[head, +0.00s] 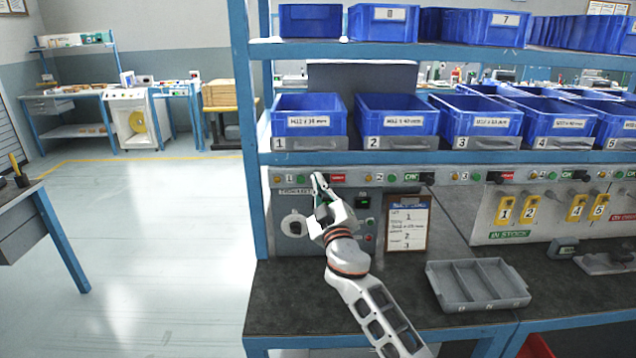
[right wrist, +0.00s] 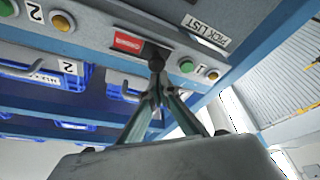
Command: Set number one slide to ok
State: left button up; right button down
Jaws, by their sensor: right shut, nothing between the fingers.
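The number one slide is a black knob (right wrist: 157,58) on the rail under bin 1. It sits between a red label (right wrist: 128,41) and a green button (right wrist: 187,65); no green OK label shows beside it. The red label also shows in the head view (head: 337,178). My right gripper (head: 318,178) is at the rail and hides the knob in the head view. In the right wrist view its closed fingertips (right wrist: 157,86) are right at the knob, with nothing between them; I cannot tell whether they touch it. My left gripper is not in view.
The number two slide (head: 428,179) shows a green OK label. Blue bins (head: 308,116) stand on the shelf above the rail. A clipboard (head: 407,222) hangs right of my right arm. A grey divided tray (head: 477,284) lies on the dark bench top.

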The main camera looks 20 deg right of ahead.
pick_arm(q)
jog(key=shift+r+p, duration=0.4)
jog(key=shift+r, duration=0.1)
pick_arm(e)
jog(key=d, duration=0.2)
jog(key=s+d, duration=0.1)
jog(key=d, duration=0.1)
jog(key=shift+s+d, duration=0.2)
jog(key=shift+d, duration=0.2)
